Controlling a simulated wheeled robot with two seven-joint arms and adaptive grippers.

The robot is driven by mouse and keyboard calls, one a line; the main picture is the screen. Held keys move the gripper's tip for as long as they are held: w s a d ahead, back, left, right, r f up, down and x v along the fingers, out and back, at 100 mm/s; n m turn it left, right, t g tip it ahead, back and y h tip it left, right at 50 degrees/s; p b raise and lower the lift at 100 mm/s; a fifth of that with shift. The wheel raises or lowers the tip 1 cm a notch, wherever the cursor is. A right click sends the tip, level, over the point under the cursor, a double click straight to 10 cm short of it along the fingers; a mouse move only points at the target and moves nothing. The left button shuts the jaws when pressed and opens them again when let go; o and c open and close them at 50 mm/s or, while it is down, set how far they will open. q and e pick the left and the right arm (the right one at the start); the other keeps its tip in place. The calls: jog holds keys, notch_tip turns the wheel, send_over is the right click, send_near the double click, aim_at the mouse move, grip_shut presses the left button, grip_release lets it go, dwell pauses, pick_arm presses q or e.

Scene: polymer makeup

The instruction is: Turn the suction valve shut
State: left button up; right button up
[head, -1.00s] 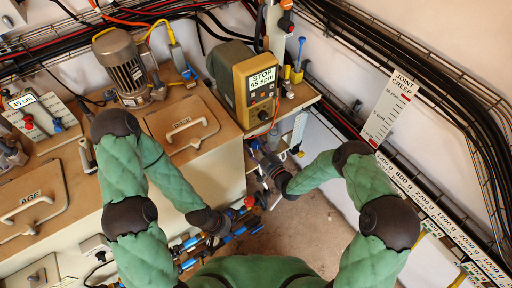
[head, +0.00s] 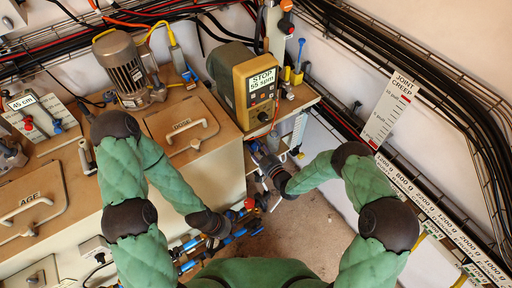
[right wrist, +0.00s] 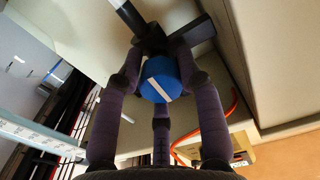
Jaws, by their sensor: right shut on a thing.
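A round blue valve knob (right wrist: 160,78) with a white stripe is in the middle of the right wrist view. It sits on a dark fitting with a pale pipe. My right gripper (right wrist: 158,72) has its fingers closed around this knob. In the head view my right gripper (head: 262,160) is at the cabinet's right side, below the pump's display box, and hides the knob. My left gripper (head: 228,222) is lower, beside blue and red pipe fittings (head: 248,232). Its fingers are too small and mixed with the fittings to read.
The yellow-green pump box (head: 250,85) reads STOP 55 spm and stands on the cabinet top above my right gripper. A small shelf (head: 290,104) juts out beside it. Cables and a scale-marked rail line the right wall. The brown floor (head: 300,225) is clear.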

jog(key=m, duration=0.2)
jog(key=m+b, duration=0.1)
jog(key=m, duration=0.1)
jog(key=shift+s+f+m, duration=0.1)
jog(key=shift+f+m, duration=0.1)
jog(key=shift+m, duration=0.1)
jog(key=m+b, duration=0.1)
jog(key=m, duration=0.3)
jog(key=shift+s+a, duration=0.1)
jog(key=m, duration=0.4)
jog(key=shift+m, duration=0.4)
jog(key=shift+a+m+b, duration=0.1)
jog(key=shift+m+b, duration=0.2)
jog(key=shift+m, duration=1.7)
jog(key=shift+s, duration=0.1)
jog(key=o, duration=1)
jog(key=shift+o, duration=0.8)
jog(key=shift+r, duration=0.15)
